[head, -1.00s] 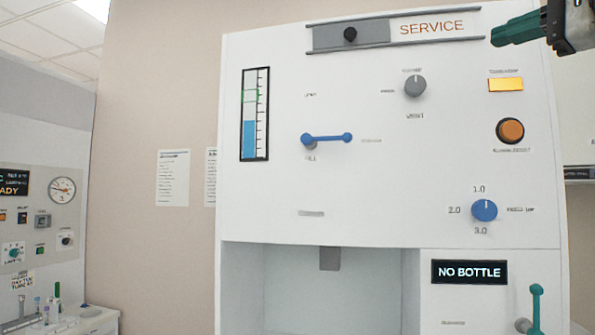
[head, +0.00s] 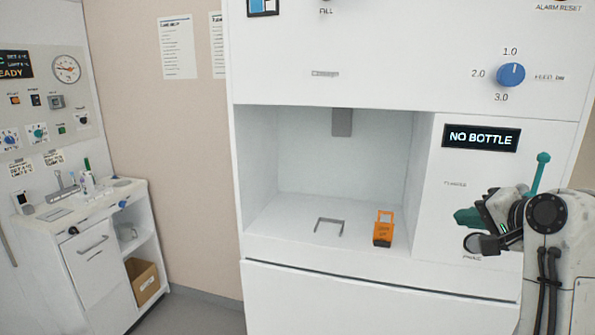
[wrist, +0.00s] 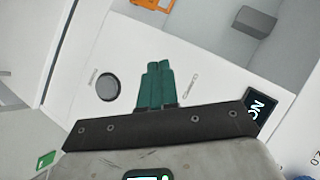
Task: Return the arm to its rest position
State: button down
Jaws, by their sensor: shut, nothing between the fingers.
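My gripper (head: 468,217) is at the lower right of the head view, in front of the machine's lower right panel. Its dark green fingers are together with nothing between them. In the wrist view the closed fingers (wrist: 155,84) point towards the white panel, next to a round grey button (wrist: 108,87). My arm is folded at the right edge of the head view. It partly hides the panel and the base of a green lever (head: 540,172).
The white machine (head: 390,292) has an open bay with a metal bracket (head: 329,223) and an orange item (head: 384,228) on its floor. A display (head: 481,137) reads "NO BOTTLE". A white sink cabinet (head: 95,265) with a cardboard box (head: 143,280) stands at the left.

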jog(key=s+a+f+n+g+h, duration=0.1)
jog(key=s+a+f+n, duration=0.1)
jog(key=s+f, duration=0.45)
jog(key=s+a+f+n+g, duration=0.15)
jog(key=s+f, duration=0.25)
jog(key=f, duration=0.6)
jog(key=s+a+f+n+g+h, duration=0.1)
jog(key=s+a+f+n+g, duration=0.1)
jog(key=s+f, duration=0.55)
jog(key=s+f+n+g, duration=0.1)
jog(key=s+f+g, duration=0.1)
jog(key=s+f, duration=0.3)
jog(key=s+f+n+g, duration=0.1)
jog(key=s+f, duration=0.4)
jog(key=s, duration=0.7)
jog(key=s+f+n+g+h, duration=0.1)
jog(key=s+f+n+g, duration=0.1)
jog(key=s+f+g, duration=0.2)
jog(key=s+f, duration=0.2)
jog(key=s, duration=0.2)
jog(key=shift+s+d, duration=0.3)
jog(key=shift+s, duration=0.05)
